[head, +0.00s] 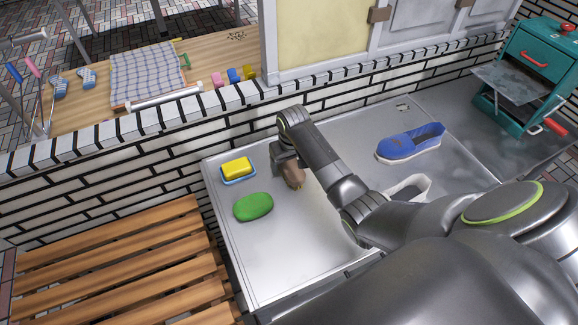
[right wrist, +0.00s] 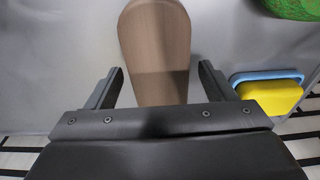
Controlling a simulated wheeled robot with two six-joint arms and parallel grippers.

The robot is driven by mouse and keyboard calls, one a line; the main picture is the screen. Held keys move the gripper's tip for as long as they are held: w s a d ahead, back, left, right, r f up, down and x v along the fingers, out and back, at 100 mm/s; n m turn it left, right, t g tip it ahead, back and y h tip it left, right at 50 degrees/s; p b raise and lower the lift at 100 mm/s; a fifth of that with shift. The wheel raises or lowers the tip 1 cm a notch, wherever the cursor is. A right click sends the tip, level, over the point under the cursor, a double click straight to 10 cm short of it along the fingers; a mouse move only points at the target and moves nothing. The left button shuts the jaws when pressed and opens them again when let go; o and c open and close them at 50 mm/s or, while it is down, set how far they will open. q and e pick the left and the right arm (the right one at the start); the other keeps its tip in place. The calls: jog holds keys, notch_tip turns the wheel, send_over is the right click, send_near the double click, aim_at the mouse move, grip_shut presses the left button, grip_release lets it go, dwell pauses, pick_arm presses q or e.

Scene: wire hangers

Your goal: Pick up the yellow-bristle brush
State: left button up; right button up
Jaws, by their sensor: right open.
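The brush (head: 293,174) has a brown wooden back and lies on the grey metal table. A hint of yellow shows at its lower edge in the head view; the bristles are mostly hidden. In the right wrist view the brown brush (right wrist: 157,45) shows from above, running between the fingers. My right gripper (right wrist: 160,74) is open, with one finger on each side of the brush and a visible gap at each side. In the head view my right gripper (head: 284,160) is over the brush's far end, partly hiding it. My left gripper is not in view.
A yellow sponge (head: 237,166) sits in a blue dish, with a green oval object (head: 253,206) in front of it. A blue shoe (head: 411,143) lies to the right. A brick wall (head: 110,175) borders the table's back. Bare tabletop (head: 285,250) lies in front.

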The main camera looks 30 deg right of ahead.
aim_at(289, 162)
jog(key=shift+f, duration=0.25)
jog(key=c, duration=1.1)
jog(key=shift+r, duration=0.1)
notch_tip(289, 162, up, 10)
